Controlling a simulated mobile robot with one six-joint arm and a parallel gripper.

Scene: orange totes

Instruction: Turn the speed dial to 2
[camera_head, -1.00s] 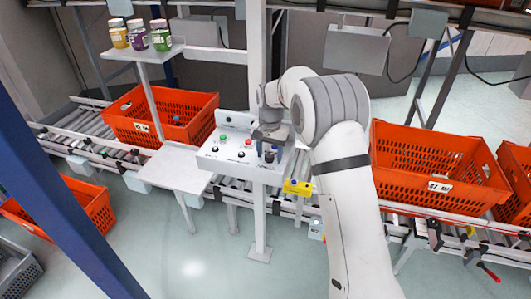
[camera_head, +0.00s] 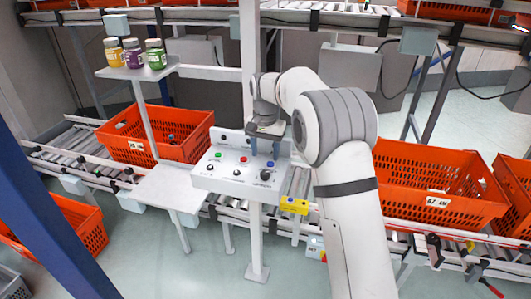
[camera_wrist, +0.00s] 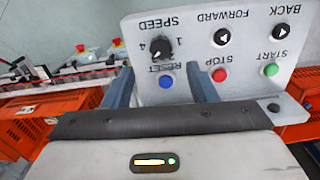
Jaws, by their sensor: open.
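The speed dial is a black knob (camera_wrist: 162,47) on the white control panel (camera_wrist: 185,75). It shows upside down in the wrist view, beside the marks 1 and 4 and the word SPEED; its exact setting is hard to read. In the head view the dial (camera_head: 265,175) sits at the panel's right front. My gripper (camera_head: 266,149) is over the panel's right part, behind and above the dial. In the wrist view my gripper (camera_wrist: 162,87) is open and empty, its fingers apart, with the blue RESET button (camera_wrist: 166,82) showing between them. The dial lies past the fingertips, untouched.
Orange totes (camera_head: 155,138) stand on the conveyor either side. A small shelf with jars (camera_head: 132,52) is at left.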

